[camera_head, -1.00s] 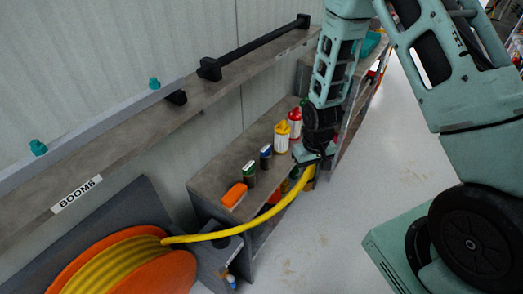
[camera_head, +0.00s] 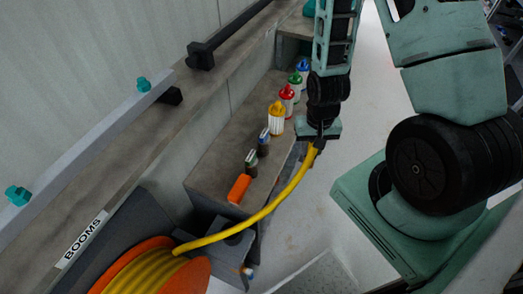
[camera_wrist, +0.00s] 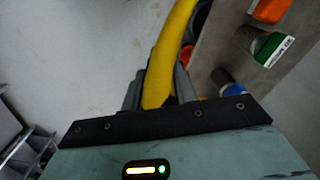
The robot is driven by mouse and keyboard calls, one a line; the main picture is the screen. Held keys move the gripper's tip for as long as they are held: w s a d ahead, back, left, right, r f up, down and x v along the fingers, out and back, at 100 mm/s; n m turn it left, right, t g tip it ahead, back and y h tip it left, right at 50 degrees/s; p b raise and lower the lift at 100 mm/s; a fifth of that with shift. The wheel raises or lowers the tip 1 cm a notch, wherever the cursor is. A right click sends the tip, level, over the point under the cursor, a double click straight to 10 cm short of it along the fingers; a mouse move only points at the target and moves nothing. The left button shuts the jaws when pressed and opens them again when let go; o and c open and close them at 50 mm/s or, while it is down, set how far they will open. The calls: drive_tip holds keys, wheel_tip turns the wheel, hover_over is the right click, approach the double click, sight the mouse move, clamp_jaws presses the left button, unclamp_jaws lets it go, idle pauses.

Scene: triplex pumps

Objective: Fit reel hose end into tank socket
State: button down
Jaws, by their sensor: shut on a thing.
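The yellow reel hose (camera_head: 268,212) runs from the orange reel (camera_head: 150,270) at the lower left up to my gripper (camera_head: 317,146). My gripper is shut on the hose near its end and holds it in the air, to the right of the grey shelf. In the wrist view the yellow hose (camera_wrist: 165,65) passes between the gripper fingers (camera_wrist: 160,90). The very tip of the hose is hidden by the gripper. I cannot make out a tank socket in either view.
A grey shelf (camera_head: 222,152) holds an orange block (camera_head: 239,188), small cans and several coloured bottles (camera_head: 277,118). A ledge labelled BOOMS (camera_head: 80,240) carries a long grey bar (camera_head: 90,145) and a black rail (camera_head: 235,30). Pale floor (camera_head: 300,235) lies open right of the shelf.

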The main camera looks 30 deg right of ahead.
drive_tip(key=shift+w+a+f+b, duration=0.35)
drive_tip(key=shift+w+a+b, duration=0.05)
drive_tip(key=shift+b, duration=0.85)
drive_tip(key=w+a, duration=0.8)
drive_tip(key=w, duration=0.3)
drive_tip(key=shift+w+f, duration=0.15)
drive_tip(key=shift+f, duration=0.9)
drive_tip(key=shift+w+f, duration=0.2)
drive_tip(key=shift+f, duration=0.8)
drive_tip(key=shift+w+f, duration=0.15)
drive_tip(key=shift+f, duration=0.9)
drive_tip(key=shift+f, duration=0.15)
drive_tip(key=c, duration=1.1)
unclamp_jaws()
